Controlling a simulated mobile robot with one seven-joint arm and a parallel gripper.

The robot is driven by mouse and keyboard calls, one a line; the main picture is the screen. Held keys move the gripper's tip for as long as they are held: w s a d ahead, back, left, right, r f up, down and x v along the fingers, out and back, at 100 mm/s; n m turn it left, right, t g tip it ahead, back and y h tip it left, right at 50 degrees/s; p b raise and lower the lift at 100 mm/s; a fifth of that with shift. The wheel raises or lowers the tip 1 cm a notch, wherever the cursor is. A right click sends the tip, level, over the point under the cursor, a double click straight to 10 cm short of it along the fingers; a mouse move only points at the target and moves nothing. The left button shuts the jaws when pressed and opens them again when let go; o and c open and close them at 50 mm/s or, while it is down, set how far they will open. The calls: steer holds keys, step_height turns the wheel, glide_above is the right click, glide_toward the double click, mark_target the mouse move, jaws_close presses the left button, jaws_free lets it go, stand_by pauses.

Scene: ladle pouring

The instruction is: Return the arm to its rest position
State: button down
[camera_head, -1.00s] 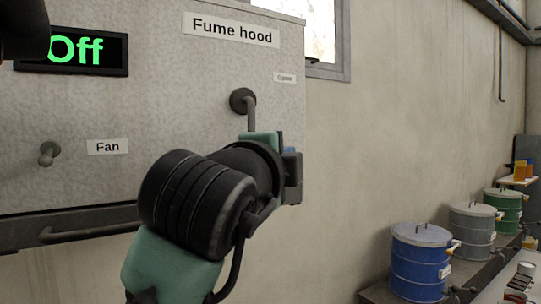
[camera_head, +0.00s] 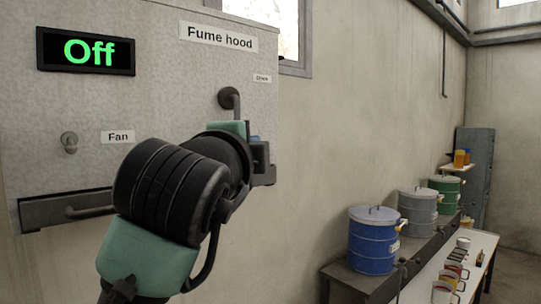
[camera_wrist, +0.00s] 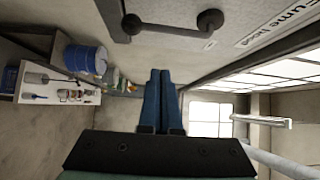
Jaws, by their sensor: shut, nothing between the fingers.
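My arm reaches up in front of the fume hood (camera_head: 100,95) in the head view, with the wrist near the hood's right edge. My gripper (camera_wrist: 161,72) shows in the wrist view with its two blue fingers together and nothing between them. In the head view the fingers are mostly hidden behind my wrist. A dark bent handle (camera_head: 230,101) on the hood stands just above my wrist; in the wrist view this handle (camera_wrist: 172,24) is beyond the fingertips and apart from them.
A display reading "Off" (camera_head: 87,50) and a fan switch (camera_head: 69,142) are on the hood's front. Blue (camera_head: 373,240), grey (camera_head: 418,207) and green (camera_head: 446,190) drums stand on a bench at right. A white table (camera_head: 445,270) holds several cups. Floor is clear at far right.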

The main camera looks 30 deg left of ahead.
steer(key=shift+s, duration=0.2)
steer(key=s+d+r+n+t+h+b, duration=0.1)
steer(key=s+d+n+t+h, duration=0.15)
steer(key=d, duration=0.55)
steer(key=s+d+r+n+t+h+b, duration=0.1)
steer(key=d+n+t+h, duration=0.15)
steer(key=d, duration=0.55)
steer(key=s+d+n+t, duration=0.2)
steer(key=s+d+n, duration=0.2)
steer(key=s, duration=0.2)
steer(key=s+d+f+n+t+b, duration=0.1)
steer(key=s+d+n+t, duration=0.1)
steer(key=s+n, duration=0.3)
steer(key=shift+s+d+t, duration=0.4)
steer(key=shift+s+d, duration=0.05)
steer(key=shift+d, duration=0.45)
